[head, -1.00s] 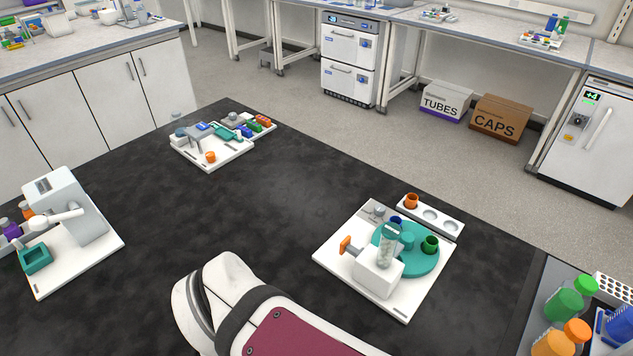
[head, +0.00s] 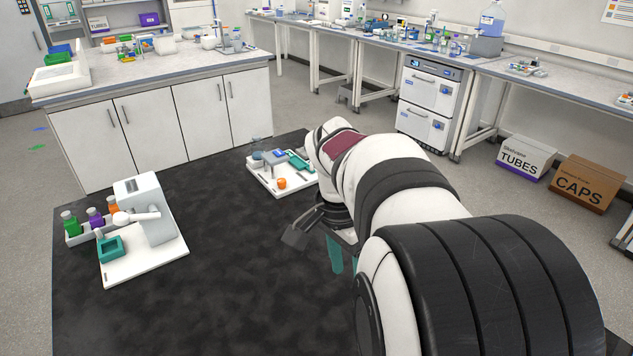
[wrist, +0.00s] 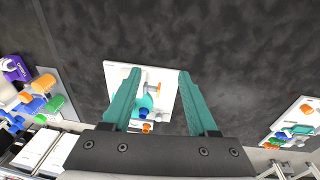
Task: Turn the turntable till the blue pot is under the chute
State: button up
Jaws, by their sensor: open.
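The turntable station, a white board (wrist: 118,74), shows in the wrist view below and between the fingers of my gripper (wrist: 158,74). The teal turntable (wrist: 147,102) is partly covered by my left finger. The blue pot (wrist: 144,113) is at the turntable's edge, on the side toward the orange pot (wrist: 146,127). The chute's mouth is too small to make out. My gripper, also in the head view (head: 345,256), is open, empty and apart from the station. My arm hides the station in the head view.
A white dispenser (head: 150,225) with a teal tray (head: 110,248) stands at left on the black table. Another small station (head: 264,178) is at the back. The table's middle is clear.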

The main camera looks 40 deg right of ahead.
jog(key=s+d+f+m+g, duration=0.15)
jog(key=d+m, duration=0.25)
jog(key=d, duration=0.5)
jog(key=s+d+f+m+h, duration=0.15)
jog(key=d+m, duration=0.25)
jog(key=d, duration=0.4)
jog(key=s+d+f+m+g, duration=0.1)
jog(key=s+d+f+m, duration=0.2)
jog(key=d, duration=0.6)
jog(key=x, duration=1.5)
jog(key=shift+s+d+f, duration=0.1)
jog(key=shift+f, duration=0.1)
grip_shut()
jog(key=shift+r, duration=0.1)
